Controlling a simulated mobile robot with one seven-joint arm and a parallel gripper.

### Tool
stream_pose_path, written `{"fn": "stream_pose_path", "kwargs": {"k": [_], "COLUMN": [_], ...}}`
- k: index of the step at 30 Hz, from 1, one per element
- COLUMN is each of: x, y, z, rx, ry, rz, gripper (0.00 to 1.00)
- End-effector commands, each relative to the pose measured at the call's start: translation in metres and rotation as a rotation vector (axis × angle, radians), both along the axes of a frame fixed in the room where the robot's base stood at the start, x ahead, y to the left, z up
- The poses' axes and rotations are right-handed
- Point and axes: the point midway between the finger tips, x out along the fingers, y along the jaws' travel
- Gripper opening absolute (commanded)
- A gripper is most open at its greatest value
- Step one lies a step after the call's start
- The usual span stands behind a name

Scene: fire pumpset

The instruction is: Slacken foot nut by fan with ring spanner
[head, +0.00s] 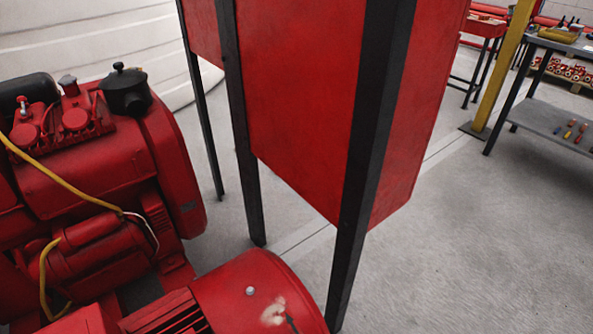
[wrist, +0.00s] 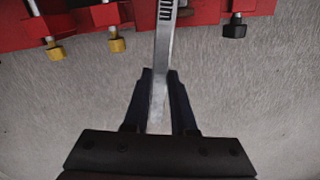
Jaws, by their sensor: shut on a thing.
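My gripper (wrist: 160,100) is at the bottom middle of the wrist view, its dark fingers shut on a silver spanner (wrist: 165,45). The spanner's shank runs up out of the top edge, with dark markings near the top. Its far end is out of view, so I cannot tell its shape. In the head view the red pumpset (head: 100,160) stands at the left, with a rounded red motor housing (head: 250,290) at the bottom. I cannot pick out the foot nut by the fan. My gripper and the spanner do not show in the head view.
In the wrist view a red rail (wrist: 85,25) crosses the top, with yellow-ended metal rods (wrist: 117,45) and a black-ended one (wrist: 234,29). A red tank (head: 295,80) on black legs stands beside the pumpset. Floor at the right is clear before a bench (head: 560,125).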

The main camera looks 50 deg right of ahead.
Motion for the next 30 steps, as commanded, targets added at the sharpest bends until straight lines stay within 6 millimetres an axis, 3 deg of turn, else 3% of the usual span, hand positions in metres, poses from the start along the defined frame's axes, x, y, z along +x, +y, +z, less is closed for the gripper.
{"fn": "stream_pose_path", "kwargs": {"k": [30], "x": [0.001], "y": [0.000], "z": [0.050], "rx": [0.000], "ry": [-0.002], "rz": [0.001], "gripper": [0.00]}}
